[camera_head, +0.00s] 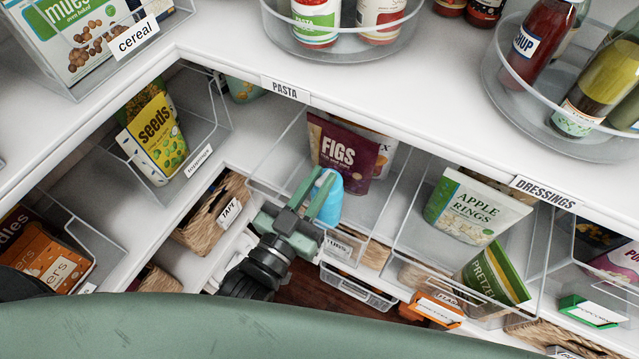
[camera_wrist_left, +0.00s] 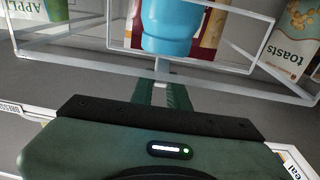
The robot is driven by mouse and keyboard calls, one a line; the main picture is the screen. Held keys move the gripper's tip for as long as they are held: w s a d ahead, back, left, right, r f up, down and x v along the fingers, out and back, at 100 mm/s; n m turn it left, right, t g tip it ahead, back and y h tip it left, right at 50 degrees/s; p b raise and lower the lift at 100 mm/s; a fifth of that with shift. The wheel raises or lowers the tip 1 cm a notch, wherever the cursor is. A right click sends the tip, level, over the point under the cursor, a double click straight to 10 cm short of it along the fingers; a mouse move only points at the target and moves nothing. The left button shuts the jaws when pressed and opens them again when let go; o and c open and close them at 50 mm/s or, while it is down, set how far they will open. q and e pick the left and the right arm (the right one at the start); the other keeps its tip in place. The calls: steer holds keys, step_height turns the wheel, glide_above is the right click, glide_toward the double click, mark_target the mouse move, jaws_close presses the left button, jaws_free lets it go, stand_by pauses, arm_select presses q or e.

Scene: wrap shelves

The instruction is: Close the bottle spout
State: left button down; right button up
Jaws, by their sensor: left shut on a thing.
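A blue bottle (camera_head: 331,206) stands in the clear bin among the food packs, below the PASTA label. Its blue body (camera_wrist_left: 172,28) also shows at the top of the left wrist view, just beyond the fingertips. My left gripper (camera_head: 324,174) reaches in from the lower left, and its green fingers overlap the bottle's upper part. The fingers (camera_wrist_left: 161,90) are close together and shut on what I take to be the bottle. The exact contact is hidden, and I cannot make out the spout or whether it is open. My right gripper is not in view.
A FIGS pouch (camera_head: 343,152) stands right behind the bottle. Clear bin walls enclose the bottle, with an apple rings bag (camera_head: 474,206) in the bin to the right. The upper white shelf (camera_head: 400,90) overhangs close behind. A woven TAPE basket (camera_head: 215,212) stands left of my gripper.

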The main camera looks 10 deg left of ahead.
arm_select(q)
steer(key=shift+f+t, duration=0.25)
steer(key=shift+t, duration=0.05)
steer(key=shift+r, duration=0.15)
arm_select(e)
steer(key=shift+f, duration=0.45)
arm_select(q)
steer(key=c, duration=1.4)
jaws_free()
steer(key=shift+o, duration=0.2)
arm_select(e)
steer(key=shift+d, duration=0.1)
